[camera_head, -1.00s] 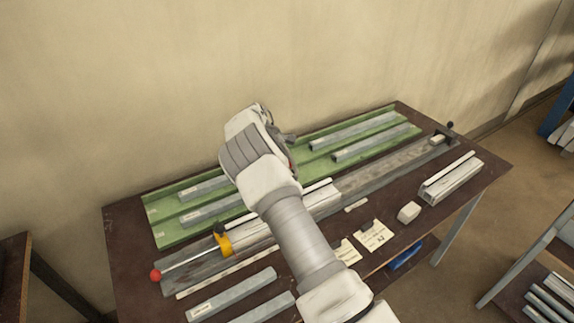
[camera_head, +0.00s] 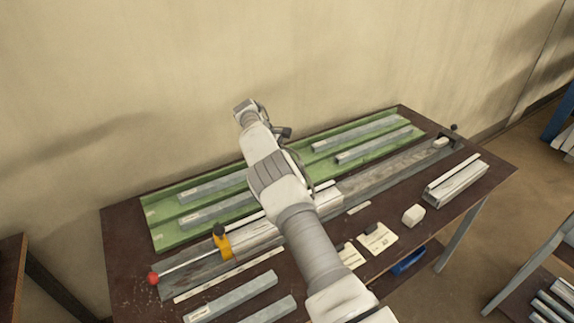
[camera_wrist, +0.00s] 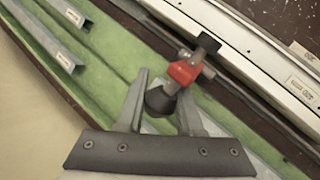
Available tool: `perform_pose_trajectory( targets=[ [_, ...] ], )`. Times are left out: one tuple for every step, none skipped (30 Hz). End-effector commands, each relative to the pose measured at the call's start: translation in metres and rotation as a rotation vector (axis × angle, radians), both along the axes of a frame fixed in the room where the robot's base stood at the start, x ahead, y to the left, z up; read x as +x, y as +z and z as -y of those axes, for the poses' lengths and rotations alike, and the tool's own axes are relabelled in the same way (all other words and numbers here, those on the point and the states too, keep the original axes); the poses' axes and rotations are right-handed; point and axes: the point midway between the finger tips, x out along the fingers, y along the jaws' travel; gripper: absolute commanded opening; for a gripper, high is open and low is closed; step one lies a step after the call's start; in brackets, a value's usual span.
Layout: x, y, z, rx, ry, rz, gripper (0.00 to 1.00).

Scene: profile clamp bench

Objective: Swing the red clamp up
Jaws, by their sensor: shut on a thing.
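In the wrist view the red clamp (camera_wrist: 184,71) shows as a red block on a grey arm, with a dark cap at one end and a black knob (camera_wrist: 160,101) at the other. My gripper (camera_wrist: 161,92) has its two grey fingers on either side of the black knob and is shut on it. The clamp is tilted in the picture, beside a white profile (camera_wrist: 245,55). In the head view my arm hides the red clamp and the fingers.
A green tray (camera_head: 160,236) with several grey bars lies behind. A white block (camera_head: 413,215), paper cards (camera_head: 377,238) and loose profiles (camera_head: 456,180) lie at the front and right.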

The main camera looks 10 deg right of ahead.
Motion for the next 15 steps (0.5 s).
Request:
perform_pose_trajectory(
  targets=[
    [-0.0009,-0.0031,0.0020,-0.003,-0.001,-0.006,0.00],
    [-0.0009,-0.0032,0.0021,-0.004,-0.002,-0.007,0.00],
    [-0.0010,-0.0033,0.0021,-0.004,-0.001,-0.009,0.00],
    [-0.0010,-0.0033,0.0021,-0.004,-0.001,-0.009,0.00],
    [-0.0010,-0.0033,0.0021,-0.004,-0.001,-0.009,0.00],
    [-0.0010,-0.0033,0.0021,-0.005,-0.002,-0.009,0.00],
    [-0.0010,-0.0033,0.0021,-0.005,-0.002,-0.009,0.00],
    [-0.0010,-0.0033,0.0021,-0.005,-0.001,-0.010,0.00],
    [-0.0010,-0.0033,0.0021,-0.005,-0.001,-0.010,0.00],
    [-0.0010,-0.0034,0.0021,-0.005,-0.001,-0.010,0.00],
    [-0.0011,-0.0034,0.0021,-0.005,-0.001,-0.010,0.00],
    [-0.0011,-0.0034,0.0021,-0.005,-0.001,-0.010,0.00],
    [-0.0011,-0.0035,0.0021,-0.005,-0.001,-0.010,0.00],
    [-0.0011,-0.0035,0.0021,-0.005,-0.001,-0.010,0.00],
    [-0.0011,-0.0037,0.0021,-0.005,-0.001,-0.010,0.39]
  ],
)
